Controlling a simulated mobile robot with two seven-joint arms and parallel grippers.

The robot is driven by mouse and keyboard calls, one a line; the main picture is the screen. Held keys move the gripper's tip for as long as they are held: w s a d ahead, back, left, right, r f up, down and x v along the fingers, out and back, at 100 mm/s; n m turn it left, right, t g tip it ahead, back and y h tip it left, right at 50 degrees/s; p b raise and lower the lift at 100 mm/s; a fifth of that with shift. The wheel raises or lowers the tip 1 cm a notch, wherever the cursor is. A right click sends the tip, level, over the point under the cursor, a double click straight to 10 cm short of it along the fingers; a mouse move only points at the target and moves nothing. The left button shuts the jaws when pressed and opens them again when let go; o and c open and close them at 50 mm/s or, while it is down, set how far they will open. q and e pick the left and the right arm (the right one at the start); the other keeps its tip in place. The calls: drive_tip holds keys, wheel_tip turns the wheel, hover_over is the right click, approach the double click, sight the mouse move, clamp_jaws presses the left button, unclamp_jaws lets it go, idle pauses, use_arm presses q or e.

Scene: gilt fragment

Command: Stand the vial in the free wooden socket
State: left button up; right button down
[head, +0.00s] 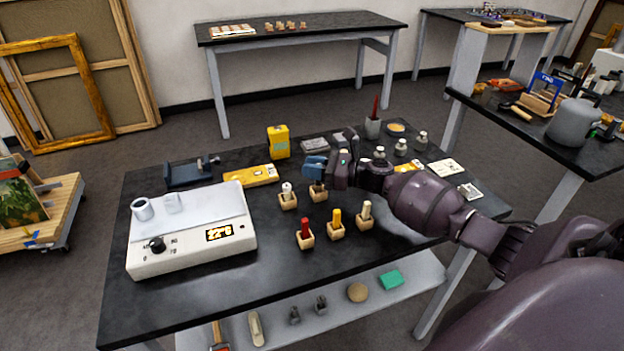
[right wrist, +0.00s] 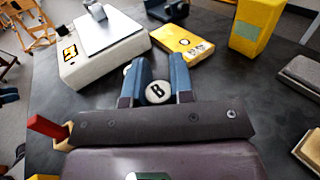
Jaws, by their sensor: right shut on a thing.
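My right gripper (head: 318,168) reaches in from the right over the table, its blue fingers directly above a wooden socket (head: 318,194). In the right wrist view the fingers (right wrist: 157,90) are shut on the vial, whose round white cap (right wrist: 157,93) marked "B" shows between them. The vial's body is hidden, so I cannot tell whether its lower end is inside the socket or above it. Beside it, a socket (head: 288,203) holds a white-topped vial (head: 287,187). In front stand sockets with a red (head: 305,226), a yellow (head: 337,215) and a cream piece (head: 367,208). My left gripper is out of view.
A white device (head: 190,235) with a lit display stands at the left. Small bottles (head: 401,147) stand at the back right. The table's (head: 270,275) front strip is clear.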

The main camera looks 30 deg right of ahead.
wheel_tip(320, 180, down, 3)
drive_tip(key=shift+f+b, duration=0.3)
drive_tip(key=shift+f, duration=0.15)
drive_tip(key=c, duration=1)
unclamp_jaws()
